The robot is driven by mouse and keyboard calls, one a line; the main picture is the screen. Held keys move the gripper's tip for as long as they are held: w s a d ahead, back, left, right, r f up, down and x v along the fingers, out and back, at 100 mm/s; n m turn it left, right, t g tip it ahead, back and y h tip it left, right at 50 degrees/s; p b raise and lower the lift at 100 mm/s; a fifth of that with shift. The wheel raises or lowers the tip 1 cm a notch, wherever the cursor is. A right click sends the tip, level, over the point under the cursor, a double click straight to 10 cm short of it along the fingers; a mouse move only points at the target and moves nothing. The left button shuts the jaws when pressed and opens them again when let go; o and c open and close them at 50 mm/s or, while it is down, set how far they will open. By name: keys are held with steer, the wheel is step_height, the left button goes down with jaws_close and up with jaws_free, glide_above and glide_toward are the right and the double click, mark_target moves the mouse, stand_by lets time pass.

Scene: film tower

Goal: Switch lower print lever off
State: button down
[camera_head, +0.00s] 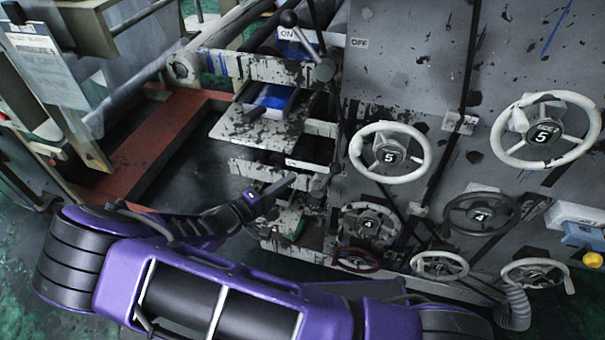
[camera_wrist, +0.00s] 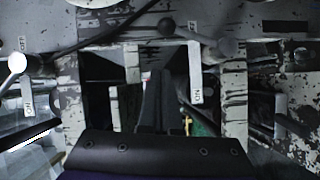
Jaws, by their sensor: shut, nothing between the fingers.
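In the wrist view, a dark lever (camera_wrist: 197,36) with a round knob lies across the upper middle of the picture, close to a small OFF label. An ON label (camera_wrist: 196,95) is below it. I cannot tell firmly whether this is the lower print lever or which position it is in. In the head view, a small label (camera_head: 293,163) is on the lower ledge, and the lever there is mostly hidden. My gripper (camera_head: 291,181) is shut and empty, just in front of that ledge. In the wrist view its dark fingers (camera_wrist: 155,76) are below the lever, apart from it.
An upper lever (camera_head: 288,18) with a black knob stands by another ON label (camera_head: 297,35). A metal shelf (camera_head: 237,130) juts out above my gripper. Several handwheels (camera_head: 390,153) cover the panel on the right. A red frame (camera_head: 165,145) is to the left, with dark open floor between.

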steer(key=shift+v, duration=1.5)
steer(key=shift+r, duration=0.1)
